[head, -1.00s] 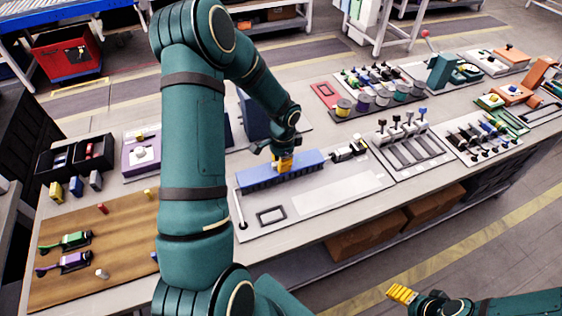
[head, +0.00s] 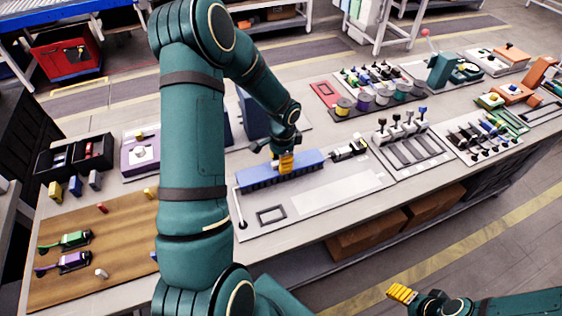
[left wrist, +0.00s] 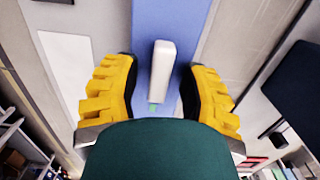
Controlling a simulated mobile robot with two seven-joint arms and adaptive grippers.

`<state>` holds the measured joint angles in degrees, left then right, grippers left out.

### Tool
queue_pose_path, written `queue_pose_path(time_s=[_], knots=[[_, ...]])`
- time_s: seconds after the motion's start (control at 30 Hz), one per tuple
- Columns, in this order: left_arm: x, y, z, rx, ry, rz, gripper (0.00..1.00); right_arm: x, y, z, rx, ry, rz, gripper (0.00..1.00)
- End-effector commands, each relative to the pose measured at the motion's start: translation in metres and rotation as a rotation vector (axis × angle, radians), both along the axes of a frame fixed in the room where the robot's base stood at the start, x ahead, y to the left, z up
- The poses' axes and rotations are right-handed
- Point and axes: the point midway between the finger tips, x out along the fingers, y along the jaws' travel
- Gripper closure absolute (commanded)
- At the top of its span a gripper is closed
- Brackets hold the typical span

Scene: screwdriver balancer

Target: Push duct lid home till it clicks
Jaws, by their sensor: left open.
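A long blue duct (head: 262,177) with slots along its near side lies on a light grey board, its flat blue top showing as the lid. In the left wrist view the blue lid (left wrist: 170,22) runs up the picture, with a pale grip block (left wrist: 162,72) standing on it. My left gripper (head: 286,163) is over the duct's middle. Its open yellow fingers (left wrist: 160,66) stand either side of the block, with gaps visible. Whether the lid is fully seated cannot be told. My right gripper (head: 402,293) is low at the right, away from the bench; its jaw state is unclear.
A small black-and-white device (head: 349,148) sits close to the duct's right end. A dark blue upright block (head: 254,117) stands behind it. Coloured spools (head: 362,101) and a slotted rack (head: 410,148) lie farther right. The board's front is mostly clear.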

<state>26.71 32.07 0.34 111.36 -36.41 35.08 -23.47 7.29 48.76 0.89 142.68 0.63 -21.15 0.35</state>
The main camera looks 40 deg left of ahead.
Motion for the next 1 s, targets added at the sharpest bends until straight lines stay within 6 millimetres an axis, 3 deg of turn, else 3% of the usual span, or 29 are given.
queue_pose_path(time_s=[0.4,0.6,1.0], knots=[[0.005,-0.001,0.077,0.002,-0.005,0.000,0.57,0.000,0.000,0.000,0.000,0.000,0.000,0.32],[0.006,-0.002,0.105,0.000,-0.004,-0.001,0.57,0.000,0.000,0.000,0.000,0.000,0.000,0.32],[0.006,-0.002,0.115,-0.001,-0.001,-0.001,0.57,0.000,0.000,0.000,0.000,0.000,0.000,0.32]])
